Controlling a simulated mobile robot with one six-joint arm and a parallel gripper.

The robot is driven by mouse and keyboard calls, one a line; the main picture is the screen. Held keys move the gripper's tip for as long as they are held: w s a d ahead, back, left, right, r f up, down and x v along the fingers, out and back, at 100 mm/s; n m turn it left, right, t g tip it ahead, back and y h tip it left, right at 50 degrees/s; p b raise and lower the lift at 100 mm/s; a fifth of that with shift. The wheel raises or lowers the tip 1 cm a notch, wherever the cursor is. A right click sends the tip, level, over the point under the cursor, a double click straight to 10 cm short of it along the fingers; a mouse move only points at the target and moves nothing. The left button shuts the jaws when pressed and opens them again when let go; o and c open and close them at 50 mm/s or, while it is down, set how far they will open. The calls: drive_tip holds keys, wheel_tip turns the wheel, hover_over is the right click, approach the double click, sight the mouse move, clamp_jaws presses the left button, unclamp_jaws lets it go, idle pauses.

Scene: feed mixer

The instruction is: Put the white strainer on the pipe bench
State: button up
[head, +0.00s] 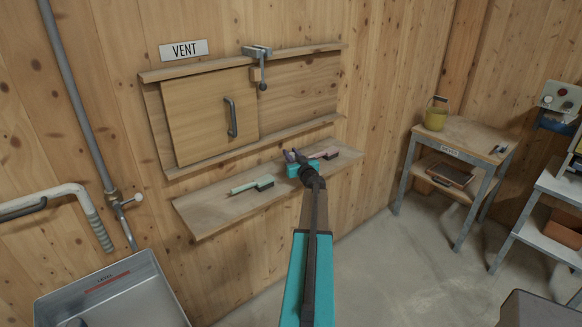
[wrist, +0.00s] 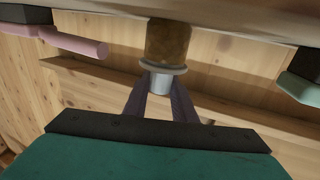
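In the wrist view a small piece with a brown cylindrical body and a whitish rimmed end (wrist: 163,78) touches or nearly touches the shelf plank; I take it to be the white strainer. My gripper (wrist: 161,92) has its two dark fingers pressed in on both sides of the whitish end. In the head view my gripper (head: 292,156) is over the wall shelf (head: 210,207) and hides this piece.
A green-handled brush (head: 250,186) and a pink-handled brush (head: 326,153) lie on the shelf on either side of my gripper. A yellow pot (head: 436,117) stands on the bench's left, a small dark item on its right. The bench's middle top is clear. A metal tub (head: 115,300) is lower left.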

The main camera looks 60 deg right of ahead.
clamp_jaws()
drive_tip(key=shift+r, duration=0.15)
drive_tip(key=shift+r, duration=0.85)
drive_tip(key=shift+s+a+r+b, duration=0.1)
drive_tip(key=shift+s+r+b, duration=0.1)
drive_tip(key=shift+r, duration=0.2)
drive_tip(key=shift+s+a+r+b, duration=0.1)
drive_tip(key=shift+r+b, duration=0.1)
drive_tip(key=shift+r, duration=0.2)
drive_tip(key=r+b+v, duration=0.1)
drive_tip(key=b+v, duration=0.1)
drive_tip(key=v, duration=1.3)
drive_tip(key=shift+a+r, duration=0.25)
drive_tip(key=shift+a, duration=0.15)
